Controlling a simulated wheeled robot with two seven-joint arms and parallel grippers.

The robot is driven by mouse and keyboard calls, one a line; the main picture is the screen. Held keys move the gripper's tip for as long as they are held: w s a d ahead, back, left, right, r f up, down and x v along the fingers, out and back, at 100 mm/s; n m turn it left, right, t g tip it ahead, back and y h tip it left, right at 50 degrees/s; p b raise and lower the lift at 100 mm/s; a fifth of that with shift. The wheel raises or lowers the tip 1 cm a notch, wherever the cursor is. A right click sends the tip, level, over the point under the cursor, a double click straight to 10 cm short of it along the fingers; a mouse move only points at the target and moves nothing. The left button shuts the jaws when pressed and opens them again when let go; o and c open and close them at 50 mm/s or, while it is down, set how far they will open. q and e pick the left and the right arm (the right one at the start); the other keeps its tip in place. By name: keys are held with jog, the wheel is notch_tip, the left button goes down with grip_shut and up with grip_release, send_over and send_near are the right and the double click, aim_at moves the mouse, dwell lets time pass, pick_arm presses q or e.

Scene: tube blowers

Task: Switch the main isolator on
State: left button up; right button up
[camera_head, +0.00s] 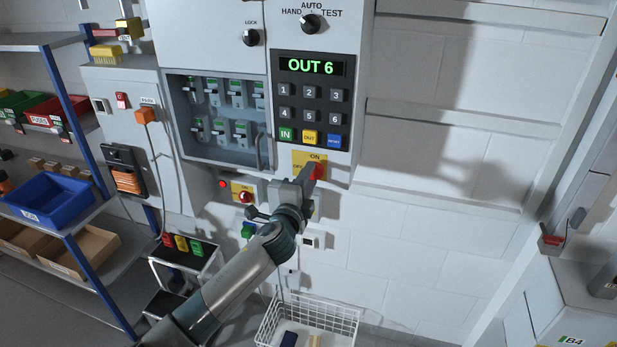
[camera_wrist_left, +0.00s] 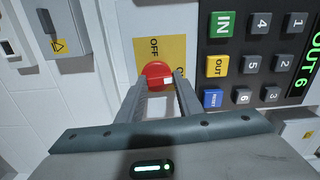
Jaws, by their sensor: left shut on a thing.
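The main isolator is a red handle (camera_head: 318,171) on a yellow plate (camera_head: 300,158) marked ON at the top and OFF at the left, below the keypad on the grey cabinet. My left gripper (camera_head: 305,178) reaches up to it from below left and is shut on the red handle. In the left wrist view the red handle (camera_wrist_left: 156,71) lies between the tips of the two fingers, with the yellow plate (camera_wrist_left: 178,50) and the OFF label behind. The fingers hide part of the handle, so its exact turn is hard to tell. My right gripper is not in view.
The green display (camera_head: 310,67) reads OUT 6 above the keypad (camera_head: 310,103). A smaller red knob (camera_head: 245,196) on yellow and a lit red lamp (camera_head: 223,184) are left of my gripper. A white wire basket (camera_head: 335,322) stands below.

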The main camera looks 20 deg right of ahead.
pick_arm(q)
jog(key=shift+f+m, duration=0.1)
jog(key=shift+m, duration=0.4)
jog(key=o, duration=1)
jog(key=shift+o, duration=0.2)
jog(key=shift+s, duration=0.1)
jog(key=b+v, duration=0.4)
jog(key=v, duration=1.3)
jog(key=shift+s+a, duration=0.1)
jog(key=shift+a, duration=0.05)
